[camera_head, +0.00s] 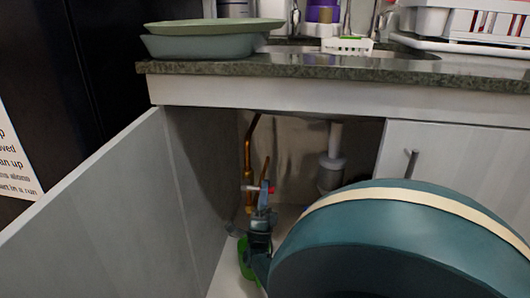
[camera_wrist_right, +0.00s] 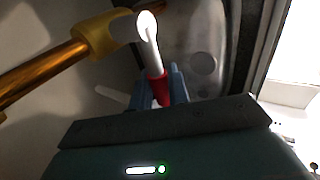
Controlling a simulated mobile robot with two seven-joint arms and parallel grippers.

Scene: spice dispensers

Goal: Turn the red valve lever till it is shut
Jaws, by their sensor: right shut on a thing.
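The valve lever has a pale metal stem and a red grip. In the wrist view the red grip (camera_wrist_right: 158,88) sits between the blue fingers of my right gripper (camera_wrist_right: 160,86), which is shut on it. The stem (camera_wrist_right: 150,45) runs up from the grip to a pale rounded end beside the brass fitting (camera_wrist_right: 103,34) on the copper pipe (camera_wrist_right: 40,76). In the head view a bit of the red grip (camera_head: 268,186) shows just above my right gripper (camera_head: 263,208), inside the open cabinet under the sink. My left gripper is not in view.
The open cabinet door (camera_head: 100,215) stands at the left and the closed door (camera_head: 455,155) at the right. A white drain pipe (camera_head: 334,150) hangs behind the valve. A green object (camera_head: 244,262) is on the cabinet floor. The stone counter (camera_head: 290,67) lies above.

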